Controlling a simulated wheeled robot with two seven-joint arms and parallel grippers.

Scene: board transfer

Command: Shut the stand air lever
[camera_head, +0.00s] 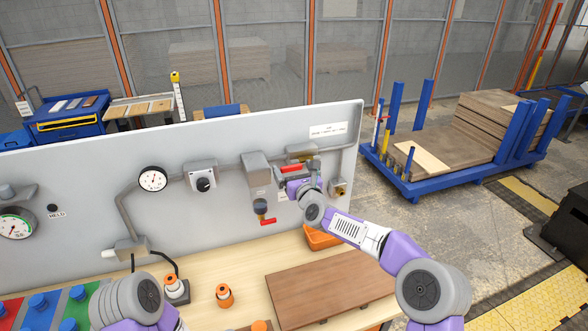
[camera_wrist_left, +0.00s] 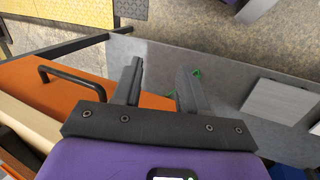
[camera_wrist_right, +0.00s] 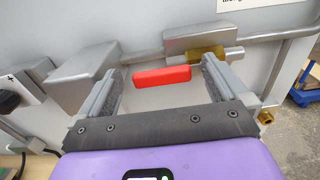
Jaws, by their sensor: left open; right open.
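The red air lever (camera_head: 291,168) is on the pipe at the right part of the grey panel. In the right wrist view its red handle (camera_wrist_right: 163,76) lies roughly level, close to the line of the pipe, beside a brass valve body (camera_wrist_right: 208,53). My right gripper (camera_head: 298,176) is at the lever. In the right wrist view its open fingers (camera_wrist_right: 163,70) stand either side of the handle, with gaps visible. Contact is not clear. My left gripper (camera_wrist_left: 161,72) is open and empty in the left wrist view; its fingers are out of the head view.
A grey box (camera_head: 257,168) sits left of the lever. A brown board (camera_head: 330,288) lies on the bench, with an orange bin (camera_head: 321,238) behind it. An orange surface with a black handle (camera_wrist_left: 70,82) is near my left gripper.

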